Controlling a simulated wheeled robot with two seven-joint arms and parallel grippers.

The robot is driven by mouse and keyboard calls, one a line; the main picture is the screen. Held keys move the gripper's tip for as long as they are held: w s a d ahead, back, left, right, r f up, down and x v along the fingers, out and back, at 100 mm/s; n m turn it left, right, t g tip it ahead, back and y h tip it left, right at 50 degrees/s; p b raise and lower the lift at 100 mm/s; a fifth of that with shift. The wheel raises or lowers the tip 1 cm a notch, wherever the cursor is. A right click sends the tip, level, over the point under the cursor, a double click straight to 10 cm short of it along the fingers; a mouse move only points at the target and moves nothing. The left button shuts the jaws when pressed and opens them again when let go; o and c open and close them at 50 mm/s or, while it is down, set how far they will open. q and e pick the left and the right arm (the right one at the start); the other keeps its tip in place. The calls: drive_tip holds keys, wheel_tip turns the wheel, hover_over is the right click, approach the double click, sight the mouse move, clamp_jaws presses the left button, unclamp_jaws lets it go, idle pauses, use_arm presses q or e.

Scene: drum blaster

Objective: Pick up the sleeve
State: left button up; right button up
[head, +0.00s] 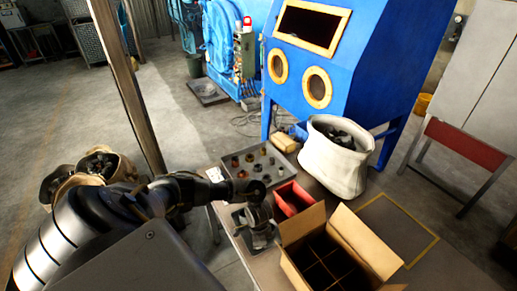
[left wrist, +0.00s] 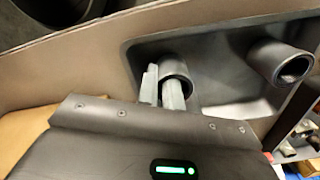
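Two dark grey cylindrical sleeves lie in a grey tray in the left wrist view: one sleeve (left wrist: 176,66) at the fingertips, another sleeve (left wrist: 281,62) to the right, apart from the gripper. My left gripper (left wrist: 161,88) has its two pale fingers close together at the near sleeve, overlapping it. I cannot tell whether they grip its wall. In the head view my left arm reaches in from the left over the table, with the left gripper (head: 256,208) above the small grey tray (head: 238,217); its fingertips are hard to make out. My right gripper is not in view.
An open divided cardboard box (head: 365,248) stands right of the tray, with a red bin (head: 290,197) behind it. A parts tray (head: 279,177) and a white sack (head: 331,172) stand farther back. A wooden post (head: 128,85) rises left of the table.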

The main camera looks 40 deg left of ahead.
use_arm(q)
drive_tip(key=shift+r, duration=0.1)
clamp_jaws()
drive_tip(key=shift+r, duration=0.25)
wheel_tip(320, 180, up, 2)
drive_tip(key=shift+w+r, duration=0.1)
drive_tip(key=shift+r, duration=0.05)
drive_tip(key=s+d+r+p, duration=0.3)
drive_tip(key=s+d+r, duration=0.3)
drive_tip(key=s+r, duration=0.4)
drive_tip(key=shift+s+d, duration=0.35)
drive_tip(key=shift+s, duration=0.9)
